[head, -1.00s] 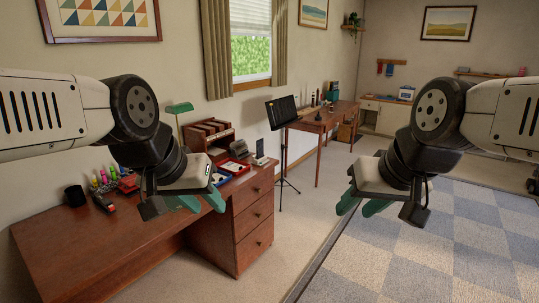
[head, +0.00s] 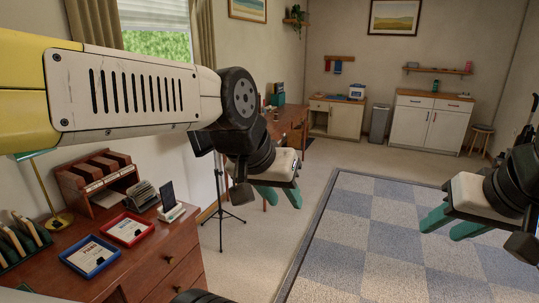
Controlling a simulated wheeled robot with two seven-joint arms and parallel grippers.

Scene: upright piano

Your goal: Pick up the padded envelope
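I cannot make out a padded envelope in the head view. My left gripper (head: 281,196) hangs in mid-air near the middle of the view, in front of the far desk and music stand. Its two green fingers are apart with nothing between them. My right gripper (head: 450,224) is at the right edge, above the checkered rug. Its green fingers are also apart and empty. Both grippers are well away from the surfaces around them.
A wooden desk (head: 182,246) at the lower left holds a red tray (head: 149,231), a blue tray (head: 116,259) and a wooden letter rack (head: 71,187). A music stand (head: 219,190) stands beyond it. White cabinets (head: 428,124) and a grey bin (head: 379,123) line the back wall. The checkered rug (head: 385,240) is clear.

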